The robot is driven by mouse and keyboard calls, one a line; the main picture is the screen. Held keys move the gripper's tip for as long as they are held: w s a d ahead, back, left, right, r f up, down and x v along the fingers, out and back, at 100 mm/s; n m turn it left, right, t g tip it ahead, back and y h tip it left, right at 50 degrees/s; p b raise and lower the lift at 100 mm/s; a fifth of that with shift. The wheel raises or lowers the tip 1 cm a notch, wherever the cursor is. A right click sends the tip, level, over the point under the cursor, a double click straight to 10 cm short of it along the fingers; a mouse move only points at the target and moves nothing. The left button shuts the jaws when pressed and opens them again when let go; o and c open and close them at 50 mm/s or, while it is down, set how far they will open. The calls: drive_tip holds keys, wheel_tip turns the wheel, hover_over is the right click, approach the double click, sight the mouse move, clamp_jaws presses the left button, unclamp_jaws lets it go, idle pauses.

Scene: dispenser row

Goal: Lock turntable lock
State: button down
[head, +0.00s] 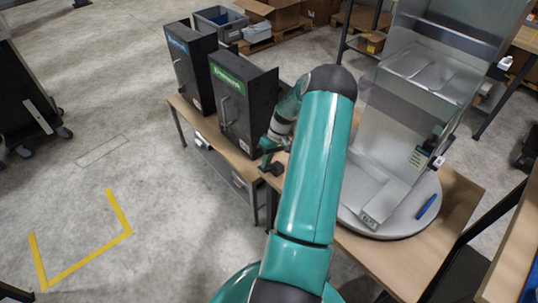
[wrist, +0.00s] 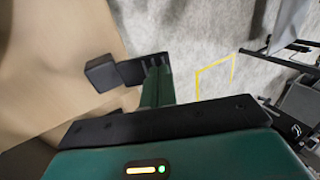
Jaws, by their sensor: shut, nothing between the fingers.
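The round grey turntable (head: 395,229) lies on the wooden table at the right of the head view. A tall metal dispenser (head: 376,148) with clear panels stands on it. A blue pen-like piece (head: 427,206) lies on the turntable's right side. I cannot make out which part is the turntable lock. My gripper (head: 270,163) is left of the turntable, apart from it, near the dark cabinet with the green label. In the wrist view, my gripper (wrist: 103,76) has its dark fingers over a tan surface, shut and holding nothing. My arm hides the turntable's left edge.
Two dark cabinets, one with a blue label (head: 188,66) and one with a green label (head: 243,105), stand on the table left of my arm. A grey crate (head: 221,24) and cardboard boxes are behind.

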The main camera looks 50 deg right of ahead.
sight(261, 168)
drive_tip(key=shift+a, duration=0.15)
idle(0.3)
drive_tip(key=shift+w+a+f+g+h, duration=0.15)
drive_tip(key=shift+a+f+g+h, duration=0.3)
drive_tip(key=shift+h, duration=0.55)
drive_tip(key=h, duration=0.1)
drive_tip(key=a+f+h, duration=0.1)
drive_tip(key=h, duration=0.1)
drive_tip(key=shift+w+a+f, duration=0.15)
drive_tip(key=shift+f, duration=0.1)
drive_tip(key=shift+r, duration=0.8)
drive_tip(key=shift+r, duration=0.1)
